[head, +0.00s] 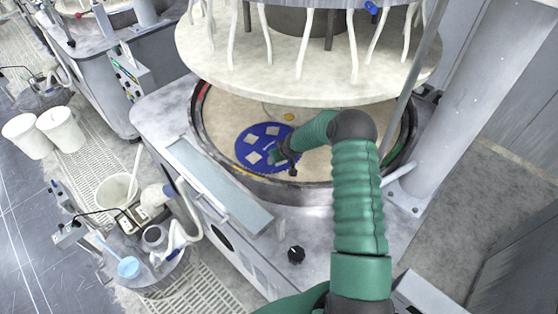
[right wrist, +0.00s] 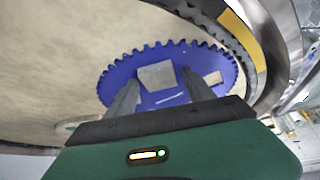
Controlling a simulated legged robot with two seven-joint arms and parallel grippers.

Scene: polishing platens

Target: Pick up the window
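A blue toothed disc (head: 242,146) lies flat on the pale lower platen (head: 222,118) and holds several small, pale square windows, one of them at its left (head: 251,139). My right gripper (head: 277,157) is over the near right edge of the disc. In the right wrist view the disc (right wrist: 118,78) lies ahead of the gripper (right wrist: 160,90). Its two dark fingers are apart, with a pale window (right wrist: 156,76) seen between and beyond them. Another window (right wrist: 213,78) is right of the fingers. I cannot tell whether the fingertips touch the disc. My left gripper is not in view.
A large upper platen (head: 300,85) with hanging white hoses is above the disc. A dark toothed ring (head: 196,125) surrounds the lower platen. A small yellow spot (head: 289,117) is behind the disc. Buckets (head: 62,128) and a side stand (head: 150,275) are at left.

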